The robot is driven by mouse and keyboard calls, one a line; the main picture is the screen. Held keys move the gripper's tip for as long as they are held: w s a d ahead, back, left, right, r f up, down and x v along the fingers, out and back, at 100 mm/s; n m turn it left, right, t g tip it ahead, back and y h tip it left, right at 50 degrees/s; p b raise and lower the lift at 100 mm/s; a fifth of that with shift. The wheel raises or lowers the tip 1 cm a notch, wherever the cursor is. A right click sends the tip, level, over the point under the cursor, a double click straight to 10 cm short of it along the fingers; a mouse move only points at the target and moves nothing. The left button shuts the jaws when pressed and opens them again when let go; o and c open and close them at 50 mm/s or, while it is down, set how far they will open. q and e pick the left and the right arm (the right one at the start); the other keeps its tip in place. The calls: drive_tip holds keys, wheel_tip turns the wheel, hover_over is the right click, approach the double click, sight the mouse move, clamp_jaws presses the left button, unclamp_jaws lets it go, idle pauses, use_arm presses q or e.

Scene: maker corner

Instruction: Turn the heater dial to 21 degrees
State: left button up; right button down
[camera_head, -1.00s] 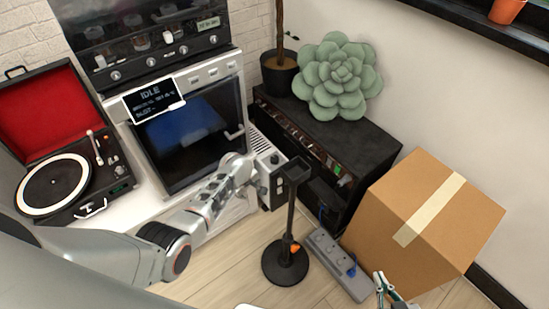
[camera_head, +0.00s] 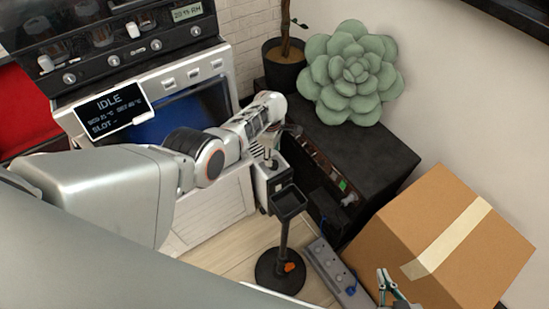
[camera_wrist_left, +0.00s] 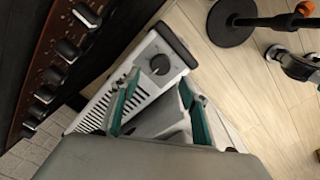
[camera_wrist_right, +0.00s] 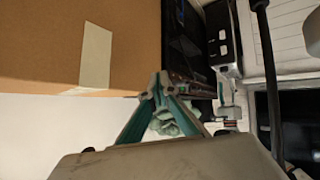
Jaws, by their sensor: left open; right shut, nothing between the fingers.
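The white heater (camera_wrist_left: 125,90) has a slotted grille and a dark round dial (camera_wrist_left: 160,64) with a pale pointer mark on its top end. In the head view the heater (camera_head: 266,182) stands beside the dark cabinet, partly hidden by my left arm. My left gripper (camera_wrist_left: 160,82) is open, its teal-lined fingers apart just short of the dial in the picture; I cannot tell whether they touch the heater. In the head view its fingers are hardly visible behind the wrist. My right gripper (camera_wrist_right: 160,82) is shut and empty, in front of the cardboard box; it also shows in the head view (camera_head: 382,272).
A black stand (camera_head: 284,235) with a small tray is close to the heater. A power strip (camera_head: 335,272) lies on the floor. The cardboard box (camera_head: 450,235) is at right, the dark cabinet (camera_head: 360,155) with a succulent (camera_head: 352,75) behind. A display (camera_head: 113,110) reads IDLE.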

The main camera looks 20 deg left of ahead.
sight(273, 161)
use_arm(q)
drive_tip(key=f, duration=0.1)
drive_tip(key=f+b, duration=0.1)
drive_tip(key=f, duration=0.2)
drive_tip(key=shift+s+f, duration=0.15)
drive_tip(key=shift+s, duration=0.15)
drive_tip(key=shift+w+f+b, duration=0.2)
drive_tip(key=shift+f+b, duration=0.6)
drive_tip(key=shift+w+f, duration=0.15)
drive_tip(key=shift+f, duration=0.05)
drive_tip(key=shift+w+r, duration=0.1)
use_arm(e)
drive_tip(key=shift+w+a+r+y, duration=0.2)
drive_tip(key=shift+w+a, duration=0.1)
drive_tip(key=shift+w, duration=0.2)
drive_tip(key=shift+w+a+r+y, duration=0.1)
drive_tip(key=shift+w+a+r, duration=0.15)
drive_tip(key=shift+w, duration=0.2)
use_arm(q)
drive_tip(key=c, duration=1.1)
use_arm(e)
drive_tip(key=shift+s+d+f, duration=0.1)
drive_tip(key=shift+s+f, duration=0.35)
drive_tip(key=shift+f, duration=0.05)
